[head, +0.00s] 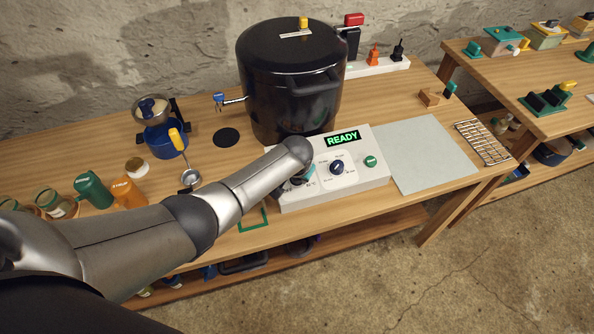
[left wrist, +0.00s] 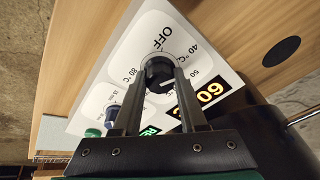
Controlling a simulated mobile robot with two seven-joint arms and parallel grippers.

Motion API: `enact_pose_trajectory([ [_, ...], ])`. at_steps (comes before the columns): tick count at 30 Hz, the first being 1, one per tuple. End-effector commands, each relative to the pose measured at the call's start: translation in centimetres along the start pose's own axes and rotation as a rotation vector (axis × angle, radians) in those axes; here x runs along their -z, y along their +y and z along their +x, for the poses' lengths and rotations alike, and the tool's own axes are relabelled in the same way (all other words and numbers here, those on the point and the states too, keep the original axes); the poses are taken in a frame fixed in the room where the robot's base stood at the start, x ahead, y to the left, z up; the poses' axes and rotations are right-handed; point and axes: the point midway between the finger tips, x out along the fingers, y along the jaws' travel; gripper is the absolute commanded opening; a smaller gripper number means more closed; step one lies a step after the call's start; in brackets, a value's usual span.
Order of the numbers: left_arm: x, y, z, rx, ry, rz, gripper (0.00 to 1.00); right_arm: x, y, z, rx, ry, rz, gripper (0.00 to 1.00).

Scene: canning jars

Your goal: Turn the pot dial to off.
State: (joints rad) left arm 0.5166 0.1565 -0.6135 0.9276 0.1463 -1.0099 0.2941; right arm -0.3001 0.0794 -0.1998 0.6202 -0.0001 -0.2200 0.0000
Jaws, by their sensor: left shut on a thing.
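The pot dial (left wrist: 158,70) is a dark round knob on a white panel (left wrist: 105,90), ringed by OFF, 40 °C, 50 and 80 °C marks. In the left wrist view my left gripper (left wrist: 160,79) is shut on the dial, one finger on each side. The dial's white pointer line faces away from OFF, toward the lower right side. In the head view my left arm covers the dial and most of my gripper at the left end of the white control box (head: 372,176). My right gripper is in neither view.
A large black lidded pot (head: 290,85) stands behind the box. A second dark knob (head: 337,167), a green button (head: 371,161) and a green READY display (head: 343,139) share the box.

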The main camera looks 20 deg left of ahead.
Motion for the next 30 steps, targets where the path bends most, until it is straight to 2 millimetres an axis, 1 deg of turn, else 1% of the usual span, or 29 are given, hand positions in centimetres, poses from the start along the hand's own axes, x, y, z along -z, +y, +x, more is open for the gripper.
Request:
enact_pose_trajectory([
  [3,-0.1,0.2,-0.1,0.017,-0.003,-0.112,0.0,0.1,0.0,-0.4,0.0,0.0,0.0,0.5],
  [11,-0.1,0.3,0.0,0.062,-0.004,-0.354,0.0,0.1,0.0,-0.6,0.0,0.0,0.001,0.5],
  [21,0.0,0.4,0.1,0.12,-0.003,-0.664,0.0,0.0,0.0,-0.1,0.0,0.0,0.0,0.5],
  [30,0.1,0.3,0.1,0.159,-0.002,-0.874,0.0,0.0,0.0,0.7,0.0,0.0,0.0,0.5],
])
